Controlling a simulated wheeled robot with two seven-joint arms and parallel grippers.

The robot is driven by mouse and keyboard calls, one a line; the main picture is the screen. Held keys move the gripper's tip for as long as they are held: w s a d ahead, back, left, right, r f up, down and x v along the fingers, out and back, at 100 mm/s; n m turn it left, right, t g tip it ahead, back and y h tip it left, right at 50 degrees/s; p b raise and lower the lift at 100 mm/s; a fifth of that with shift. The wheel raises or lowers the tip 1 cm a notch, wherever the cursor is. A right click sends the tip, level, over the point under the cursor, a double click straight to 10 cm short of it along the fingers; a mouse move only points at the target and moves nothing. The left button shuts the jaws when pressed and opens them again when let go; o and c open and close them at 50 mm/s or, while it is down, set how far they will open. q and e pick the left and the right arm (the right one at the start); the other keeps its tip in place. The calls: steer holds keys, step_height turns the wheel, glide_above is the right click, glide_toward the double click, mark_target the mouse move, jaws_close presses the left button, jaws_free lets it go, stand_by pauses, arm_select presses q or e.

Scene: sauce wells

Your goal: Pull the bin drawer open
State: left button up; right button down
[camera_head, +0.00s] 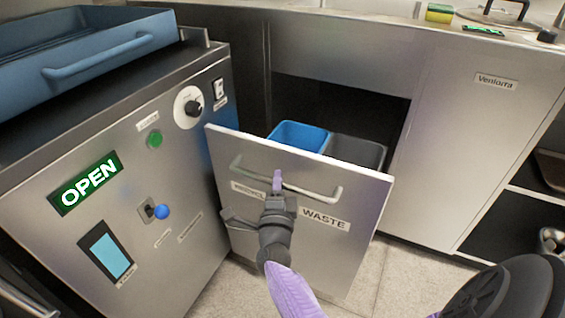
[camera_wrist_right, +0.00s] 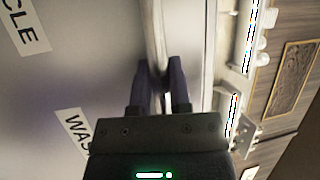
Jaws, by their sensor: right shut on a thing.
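The bin drawer (camera_head: 330,240) has a steel front with a bar handle (camera_head: 322,193) and labels for recycling and waste. It stands pulled out from the counter. A blue bin (camera_head: 298,135) and a grey bin (camera_head: 358,152) show behind its front. My right gripper (camera_head: 277,182) is shut on the handle, left of its middle. In the right wrist view, the gripper's fingers (camera_wrist_right: 160,82) lie either side of the handle bar (camera_wrist_right: 155,35). My left gripper is not in view.
A steel machine (camera_head: 185,235) with a lit OPEN sign (camera_head: 86,183) stands close on the left of the drawer. A blue tray (camera_head: 85,55) sits on it. A sponge (camera_head: 439,13) lies on the counter (camera_head: 370,25). Bare tiled floor (camera_head: 400,280) shows right of the drawer.

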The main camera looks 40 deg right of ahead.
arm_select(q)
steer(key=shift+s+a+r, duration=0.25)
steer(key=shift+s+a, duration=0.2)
arm_select(e)
steer(key=shift+s+a, duration=0.35)
steer(key=shift+a, duration=0.5)
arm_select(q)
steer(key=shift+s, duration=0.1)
arm_select(e)
steer(key=c, duration=0.6)
jaws_free()
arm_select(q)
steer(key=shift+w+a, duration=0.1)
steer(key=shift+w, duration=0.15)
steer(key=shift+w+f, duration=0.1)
